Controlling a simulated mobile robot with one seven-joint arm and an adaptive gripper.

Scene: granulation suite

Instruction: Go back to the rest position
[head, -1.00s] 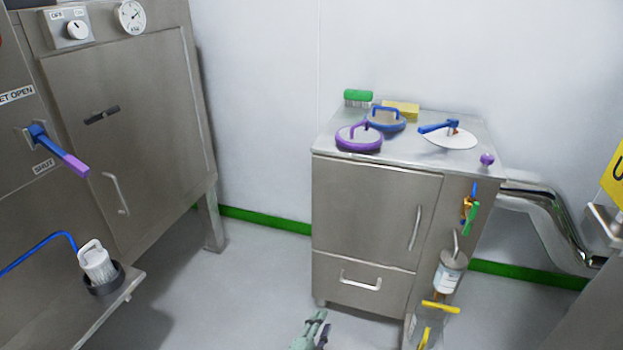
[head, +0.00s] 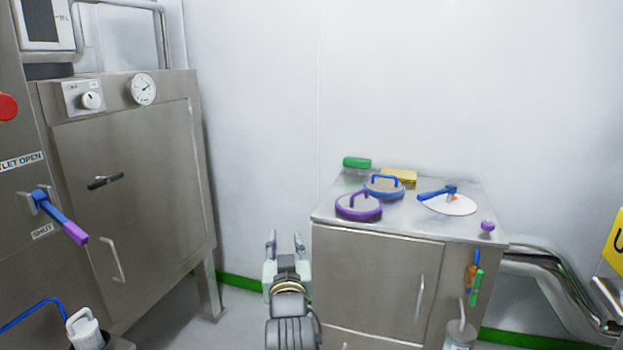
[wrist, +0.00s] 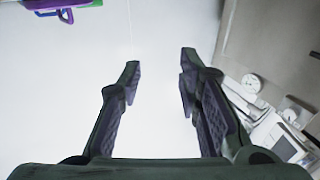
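My gripper (head: 285,245) is raised in the lower middle of the head view, just left of the steel cabinet. Its two fingers point up and away from me, with a clear gap between them. In the wrist view the fingers (wrist: 158,75) stand apart with nothing between them, in front of the pale wall. My gripper touches nothing that I can see.
The steel cabinet (head: 375,280) carries a purple-rimmed lid (head: 359,206), a blue-rimmed lid (head: 384,188), a green brush (head: 357,163) and a yellow block (head: 399,176). A steel oven-like unit (head: 130,180) stands at left, with a blue-and-purple lever (head: 62,217) near it. Pipes run at right.

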